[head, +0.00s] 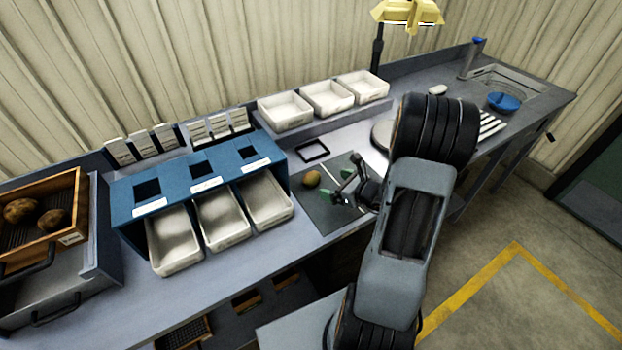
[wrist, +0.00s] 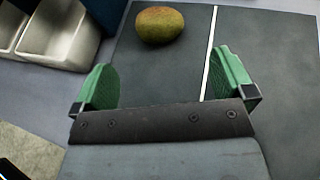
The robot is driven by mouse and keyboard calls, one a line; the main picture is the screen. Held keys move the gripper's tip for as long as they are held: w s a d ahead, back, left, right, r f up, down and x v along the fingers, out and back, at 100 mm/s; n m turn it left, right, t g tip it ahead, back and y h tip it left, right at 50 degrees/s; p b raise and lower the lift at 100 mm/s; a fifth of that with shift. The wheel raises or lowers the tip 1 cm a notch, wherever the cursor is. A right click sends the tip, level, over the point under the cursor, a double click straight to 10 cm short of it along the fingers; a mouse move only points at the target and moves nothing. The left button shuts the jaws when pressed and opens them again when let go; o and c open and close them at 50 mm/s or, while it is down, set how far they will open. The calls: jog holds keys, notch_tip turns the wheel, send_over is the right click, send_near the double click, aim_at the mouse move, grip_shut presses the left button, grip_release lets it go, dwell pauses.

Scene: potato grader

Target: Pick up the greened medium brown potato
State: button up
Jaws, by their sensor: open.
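A brown potato with a greenish tint (head: 311,179) lies on the dark mat (head: 322,215) to the right of the blue sorting rack. In the wrist view the potato (wrist: 159,25) is at the top, beyond the fingertips and left of a white line on the mat. My gripper (head: 341,193) is over the mat, to the right of the potato in the head view. Its green fingers (wrist: 167,82) are spread apart with nothing between them. The potato is apart from both fingers.
A blue rack (head: 205,187) with white bins (head: 226,220) stands left of the mat. A wooden crate (head: 40,215) with potatoes is at far left. White trays (head: 328,98) stand behind, near a black square frame (head: 312,150). A sink (head: 508,88) is at far right.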

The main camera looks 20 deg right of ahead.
aim_at(316, 179)
jog(key=shift+p+x, duration=1.1)
jog(key=shift+x, duration=3.35)
jog(key=shift+c, duration=0.4)
jog(key=c, duration=0.9)
jog(key=shift+c, duration=0.2)
